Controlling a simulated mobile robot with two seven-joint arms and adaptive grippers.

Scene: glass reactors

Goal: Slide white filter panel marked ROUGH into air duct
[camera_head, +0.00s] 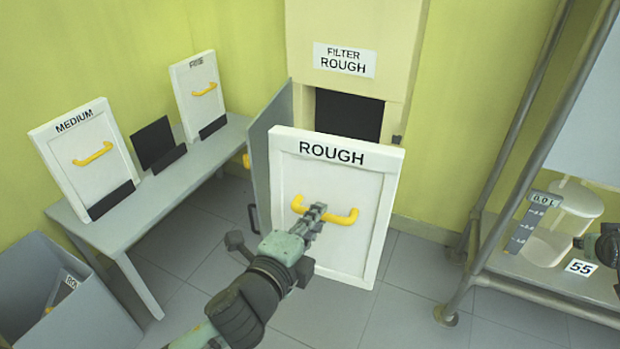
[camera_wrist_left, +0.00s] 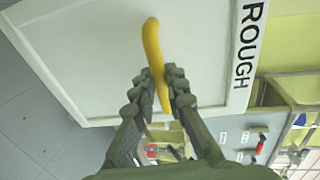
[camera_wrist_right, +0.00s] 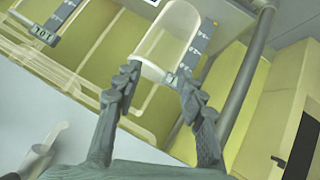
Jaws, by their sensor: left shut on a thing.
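The white filter panel marked ROUGH (camera_head: 350,250) hangs upright in front of the air duct (camera_head: 347,115), whose dark opening shows above the panel's top edge. My left gripper (camera_head: 318,212) is shut on the panel's yellow handle. In the left wrist view the fingers (camera_wrist_left: 160,88) close around the yellow handle (camera_wrist_left: 152,45), with the white panel (camera_wrist_left: 105,50) behind. The duct's grey door (camera_head: 262,145) stands open left of the panel. My right gripper (camera_wrist_right: 155,85) has its fingers apart and is empty; in the head view only a bit of it shows at the right edge.
A grey table (camera_head: 190,180) on the left holds the MEDIUM panel (camera_head: 75,135), another white panel (camera_head: 190,80) and an empty dark stand (camera_head: 155,142). A grey bin (camera_head: 75,310) stands at lower left. A metal frame (camera_head: 470,240) with glassware (camera_head: 560,225) stands at right.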

